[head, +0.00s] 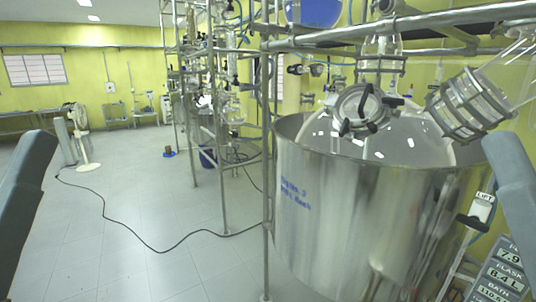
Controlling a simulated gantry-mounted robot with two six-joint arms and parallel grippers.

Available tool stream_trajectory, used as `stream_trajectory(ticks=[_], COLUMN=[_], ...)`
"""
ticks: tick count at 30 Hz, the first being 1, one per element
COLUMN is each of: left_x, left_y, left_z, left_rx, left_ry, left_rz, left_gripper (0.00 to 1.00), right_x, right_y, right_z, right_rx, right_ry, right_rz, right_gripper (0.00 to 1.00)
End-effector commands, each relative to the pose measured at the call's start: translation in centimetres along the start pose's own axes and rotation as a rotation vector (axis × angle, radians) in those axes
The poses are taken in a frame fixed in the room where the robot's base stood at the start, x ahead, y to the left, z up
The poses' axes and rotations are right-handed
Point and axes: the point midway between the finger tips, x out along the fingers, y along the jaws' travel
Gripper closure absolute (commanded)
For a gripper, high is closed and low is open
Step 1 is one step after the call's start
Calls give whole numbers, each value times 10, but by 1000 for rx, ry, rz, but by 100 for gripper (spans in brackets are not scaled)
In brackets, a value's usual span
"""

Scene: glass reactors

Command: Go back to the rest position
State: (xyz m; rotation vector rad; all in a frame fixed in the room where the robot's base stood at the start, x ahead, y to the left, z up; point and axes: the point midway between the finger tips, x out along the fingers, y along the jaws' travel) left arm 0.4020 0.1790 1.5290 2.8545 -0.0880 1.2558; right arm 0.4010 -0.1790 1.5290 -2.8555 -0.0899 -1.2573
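Two grey arm links of mine show at the left and right edges of the head view. Neither gripper is in the picture, so I cannot see what the fingers do. A large steel vessel (350,225) with blue writing on its side stands at the right, close to me. A glass reactor lid (400,145) with a round clamped port (360,108) rises out of its open top.
Metal scaffold (268,200) with glassware stands left of the vessel. A lift control (482,208) and a display panel (500,272) are at the lower right. A black cable (130,232) crosses the floor; a white fan (80,140) stands far left. The left floor is largely open.

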Motion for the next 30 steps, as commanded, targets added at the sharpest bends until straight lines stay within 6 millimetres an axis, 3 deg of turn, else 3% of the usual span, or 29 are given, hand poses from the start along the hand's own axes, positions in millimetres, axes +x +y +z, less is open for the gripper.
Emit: stream_trajectory(ticks=[1, 15, 21, 30], left_x=[34, 196, 223, 221], left_y=[0, -1, -1, -1], left_z=[-31, -179, -204, -202], left_rx=[0, 0, 0, 0], left_ry=[-1, -2, -2, -3], left_rz=[0, 0, 0, 0], left_gripper=[43, 43, 43, 43], right_x=[35, 196, 224, 222], right_y=[0, 2, 2, 2], right_z=[-31, -179, -204, -202], right_rx=[0, 1, 1, 1], right_ry=[-1, -3, -3, -3], right_rz=[0, 2, 2, 2], right_gripper=[50, 50, 50, 50])
